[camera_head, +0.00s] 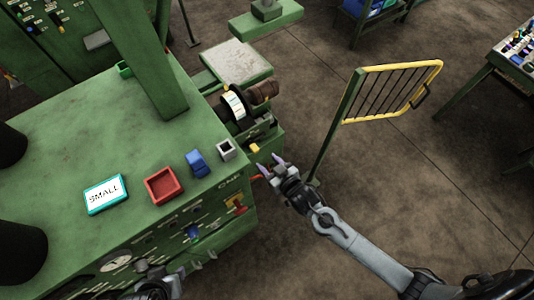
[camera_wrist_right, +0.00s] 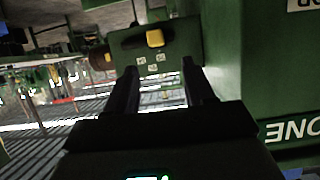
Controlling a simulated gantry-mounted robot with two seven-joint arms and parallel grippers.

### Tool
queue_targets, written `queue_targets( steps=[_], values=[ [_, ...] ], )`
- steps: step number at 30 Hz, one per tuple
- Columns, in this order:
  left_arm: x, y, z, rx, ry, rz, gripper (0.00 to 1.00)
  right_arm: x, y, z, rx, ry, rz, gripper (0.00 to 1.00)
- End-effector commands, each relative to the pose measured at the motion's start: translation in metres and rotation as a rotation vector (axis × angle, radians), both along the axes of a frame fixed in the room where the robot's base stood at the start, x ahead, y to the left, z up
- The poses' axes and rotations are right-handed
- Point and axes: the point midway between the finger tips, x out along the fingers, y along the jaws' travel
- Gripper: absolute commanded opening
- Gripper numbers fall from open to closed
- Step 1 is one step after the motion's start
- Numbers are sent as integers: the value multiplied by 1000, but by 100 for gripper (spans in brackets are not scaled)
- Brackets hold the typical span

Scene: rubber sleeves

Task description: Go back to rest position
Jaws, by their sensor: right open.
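My right gripper (camera_head: 271,165) is in the head view, just off the right front corner of the green machine (camera_head: 90,130). Its arm comes in from the lower right. In the right wrist view its two dark fingers (camera_wrist_right: 160,68) stand apart with nothing between them. Beyond them is a green machine part with a yellow knob (camera_wrist_right: 155,38). My left gripper (camera_head: 152,284) shows only in part, as a dark shape at the bottom edge of the head view; its fingers cannot be made out.
A red tray (camera_head: 163,186), a blue block (camera_head: 197,163), a small grey square piece (camera_head: 227,149) and a "SMALL" sign (camera_head: 104,194) are on the machine top. A yellow-framed barrier (camera_head: 392,92) stands beyond my right gripper.

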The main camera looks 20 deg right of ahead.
Motion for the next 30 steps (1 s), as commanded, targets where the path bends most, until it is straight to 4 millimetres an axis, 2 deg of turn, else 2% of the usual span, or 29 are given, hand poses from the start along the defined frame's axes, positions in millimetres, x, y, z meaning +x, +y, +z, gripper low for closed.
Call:
queue_targets(
  steps=[5,9,11,15,18,21,27,30],
  values=[
    [0,2,3,7,0,-4,43,-3,0,0,1,6,0,53],
    [0,2,20,11,1,-7,43,-22,2,0,10,48,-7,53],
    [0,3,31,11,1,-7,43,-32,1,7,24,63,-20,53],
    [0,2,65,11,1,-7,43,-59,-4,56,75,101,-63,53],
    [0,2,90,9,0,-6,43,-86,-16,97,73,211,-101,53],
    [0,2,106,8,-4,-6,43,-112,-29,127,43,336,-122,53],
    [0,0,117,1,-3,-1,43,-163,-53,171,-58,574,-123,53],
    [0,-1,113,-3,-1,1,43,-181,-60,181,-107,662,-110,53]
  ],
)
